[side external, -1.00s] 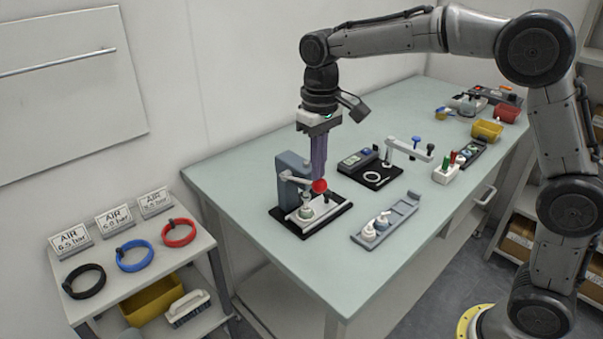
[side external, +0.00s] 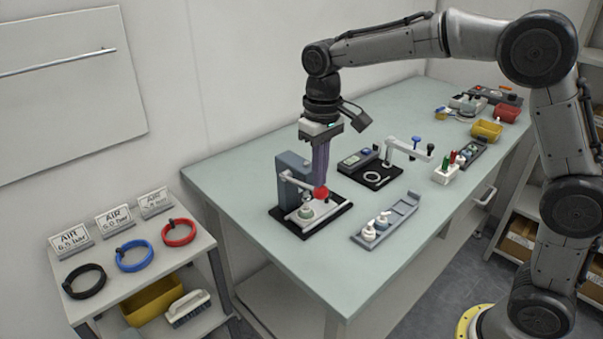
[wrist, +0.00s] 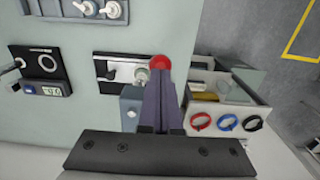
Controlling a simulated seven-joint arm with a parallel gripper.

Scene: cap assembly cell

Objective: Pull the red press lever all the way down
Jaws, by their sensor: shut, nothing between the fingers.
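The press (side external: 291,177) stands on a black base (side external: 336,207) near the front left of the bench. Its lever ends in a red ball knob (side external: 321,192), and its light grey lever arm (side external: 297,181) slopes down toward the knob. A pale round part (side external: 306,211) sits on the press bed. My gripper (side external: 321,183) is shut, pointing down, with its fingertips at the top of the knob. In the wrist view the knob (wrist: 161,62) shows just beyond the tips of my gripper (wrist: 160,75). I cannot tell whether they touch.
A grey tray (side external: 404,212) with white caps lies right of the press. A black-based fixture (side external: 381,179) with a display stands behind it. A side table (side external: 190,254) holds black, blue and red rings. Bare bench lies between the press and tray.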

